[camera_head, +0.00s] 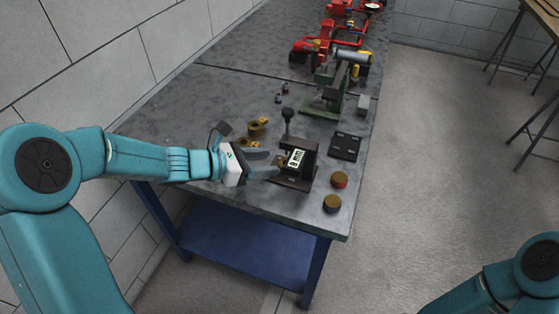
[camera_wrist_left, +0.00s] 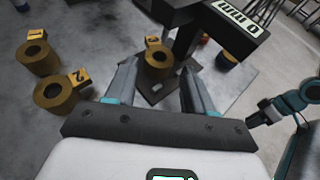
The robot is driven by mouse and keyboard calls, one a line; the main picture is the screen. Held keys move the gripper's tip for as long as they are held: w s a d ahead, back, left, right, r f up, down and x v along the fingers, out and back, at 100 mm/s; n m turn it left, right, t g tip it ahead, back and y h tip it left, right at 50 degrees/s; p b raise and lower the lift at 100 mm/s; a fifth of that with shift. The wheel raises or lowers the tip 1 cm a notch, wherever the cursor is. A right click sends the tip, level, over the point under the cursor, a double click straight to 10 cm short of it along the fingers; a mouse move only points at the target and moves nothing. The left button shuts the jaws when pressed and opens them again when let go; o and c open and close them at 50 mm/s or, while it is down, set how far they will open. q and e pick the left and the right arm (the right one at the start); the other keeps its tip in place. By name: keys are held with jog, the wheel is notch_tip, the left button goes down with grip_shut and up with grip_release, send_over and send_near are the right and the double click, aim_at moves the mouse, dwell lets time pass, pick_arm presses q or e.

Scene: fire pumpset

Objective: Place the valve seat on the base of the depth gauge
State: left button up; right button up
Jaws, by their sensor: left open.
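The depth gauge (camera_head: 297,160) is a dark stand with a lit display, near the front of the bench. A brass valve seat (camera_wrist_left: 157,62) with a yellow tag sits on or over its dark base (camera_wrist_left: 198,92), under the gauge head; exact contact is hard to tell. My left gripper (camera_head: 264,165) is open, its fingertips at either side of this seat, with gaps showing in the left wrist view (camera_wrist_left: 159,72). Two more brass seats, tagged 1 (camera_wrist_left: 38,60) and 2 (camera_wrist_left: 55,97), stand left of it. My right gripper (camera_wrist_left: 262,113) shows small in the left wrist view, its jaws unclear.
A black slotted block (camera_head: 345,146) and two round brass-topped pieces (camera_head: 332,203) lie to the gauge's right. A green-based fixture (camera_head: 325,100) and red pump parts (camera_head: 335,45) stand farther back. The bench's front edge is close; its left middle is clear.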

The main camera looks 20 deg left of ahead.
pick_arm(q)
jog(key=v, duration=0.6)
jog(key=shift+s+a+r, duration=0.1)
jog(key=shift+s, duration=0.05)
